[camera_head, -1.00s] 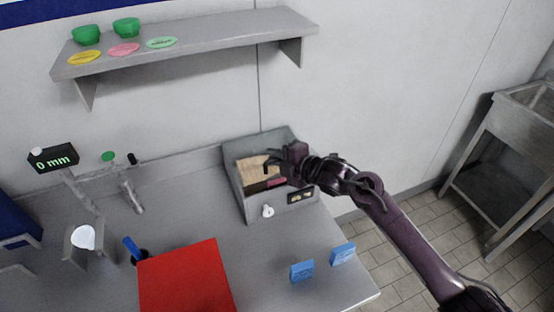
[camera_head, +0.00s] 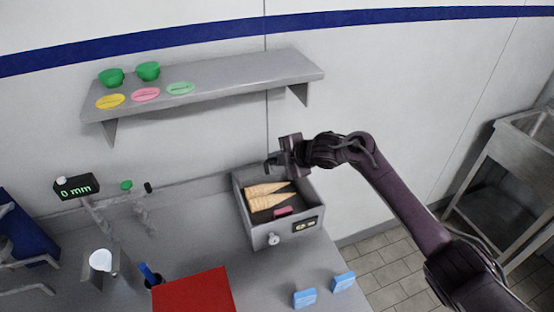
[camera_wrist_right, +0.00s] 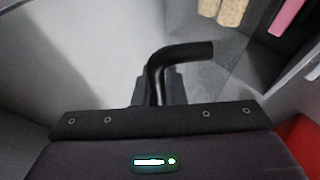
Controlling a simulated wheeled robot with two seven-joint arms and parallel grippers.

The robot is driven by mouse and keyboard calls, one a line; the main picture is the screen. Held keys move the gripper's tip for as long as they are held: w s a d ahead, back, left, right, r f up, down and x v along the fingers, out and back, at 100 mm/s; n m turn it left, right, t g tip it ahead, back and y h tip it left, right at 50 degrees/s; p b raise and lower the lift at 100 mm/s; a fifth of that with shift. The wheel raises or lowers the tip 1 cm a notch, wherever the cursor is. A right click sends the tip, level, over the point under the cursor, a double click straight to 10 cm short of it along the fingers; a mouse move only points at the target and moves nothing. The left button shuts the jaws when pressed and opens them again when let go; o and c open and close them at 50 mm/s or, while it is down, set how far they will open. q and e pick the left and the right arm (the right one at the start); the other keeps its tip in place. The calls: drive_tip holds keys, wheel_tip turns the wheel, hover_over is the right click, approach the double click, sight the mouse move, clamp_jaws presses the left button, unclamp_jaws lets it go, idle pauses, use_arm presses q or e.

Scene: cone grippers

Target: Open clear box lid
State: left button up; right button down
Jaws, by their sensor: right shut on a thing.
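A grey box (camera_head: 244,215) stands at the back right of the counter. Inside it lie two tan cones (camera_head: 268,195) and a small pink block (camera_head: 283,211); they also show at the top of the wrist view. My right gripper (camera_head: 281,157) is above the box's back edge, shut on a bent black handle (camera_head: 270,164). In the wrist view the handle (camera_wrist_right: 182,52) rises between the fingers and bends right. My left gripper is not in view.
A shelf (camera_head: 215,83) with green bowls and coloured discs hangs on the wall behind. A red board (camera_head: 195,292) and two blue blocks (camera_head: 305,298) lie in front. A sink stand (camera_head: 505,165) is far right. The counter between box and board is bare.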

drive_tip(key=c, duration=1.8)
unclamp_jaws()
drive_tip(key=shift+o, duration=0.2)
drive_tip(key=shift+d, duration=0.1)
drive_tip(key=shift+s+d+r, duration=0.2)
drive_tip(key=b+v, duration=0.2)
drive_tip(key=v, duration=0.4)
drive_tip(key=shift+s+d, duration=0.1)
drive_tip(key=shift+s+d+r+b, duration=0.15)
drive_tip(key=shift+s+r+b, duration=0.1)
drive_tip(key=shift+b, duration=0.05)
drive_tip(key=shift+d, duration=0.1)
